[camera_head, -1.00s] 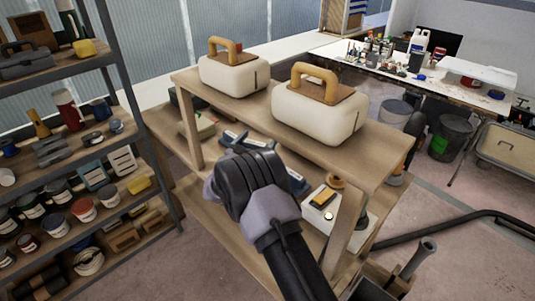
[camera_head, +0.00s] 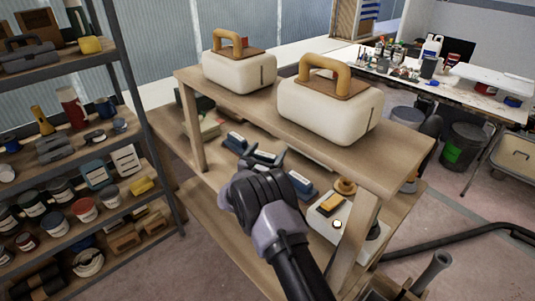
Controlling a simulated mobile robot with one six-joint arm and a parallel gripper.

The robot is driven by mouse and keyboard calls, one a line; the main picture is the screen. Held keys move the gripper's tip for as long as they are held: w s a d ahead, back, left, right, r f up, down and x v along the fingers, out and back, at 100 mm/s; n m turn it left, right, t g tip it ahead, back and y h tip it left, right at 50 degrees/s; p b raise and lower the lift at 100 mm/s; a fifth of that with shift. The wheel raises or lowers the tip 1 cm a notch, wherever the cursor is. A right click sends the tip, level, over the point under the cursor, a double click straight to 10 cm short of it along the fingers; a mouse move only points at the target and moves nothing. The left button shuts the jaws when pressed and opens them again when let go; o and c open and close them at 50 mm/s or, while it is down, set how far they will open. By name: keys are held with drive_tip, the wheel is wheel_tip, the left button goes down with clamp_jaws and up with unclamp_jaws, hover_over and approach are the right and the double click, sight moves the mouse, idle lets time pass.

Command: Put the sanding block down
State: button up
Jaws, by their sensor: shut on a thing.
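My gripper (camera_head: 250,168) is over the middle shelf board of the wooden bench, with my dark wrist towards the camera. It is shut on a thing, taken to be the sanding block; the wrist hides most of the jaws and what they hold. Blue block-shaped tools with pale tops lie on that board: one at the back (camera_head: 235,143), one just beyond the gripper (camera_head: 265,157) and one to its right (camera_head: 301,184). I cannot tell whether the held thing touches the board.
Two cream boxes with wooden handles (camera_head: 332,112) stand on the bench's top board (camera_head: 400,150), above the middle shelf. A rack of cans (camera_head: 85,210) stands left. A bench post (camera_head: 355,240) is near my arm.

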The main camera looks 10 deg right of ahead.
drive_tip(key=o, duration=1.4)
drive_tip(key=shift+f, duration=0.15)
drive_tip(key=shift+o, duration=0.2)
drive_tip(key=shift+r+p, duration=0.3)
drive_tip(key=p+v, duration=0.3)
drive_tip(key=v, duration=0.8)
drive_tip(key=shift+s+a, duration=0.2)
drive_tip(key=shift+s+a+f, duration=0.1)
drive_tip(key=shift+s+f, duration=0.05)
drive_tip(key=shift+s, duration=0.05)
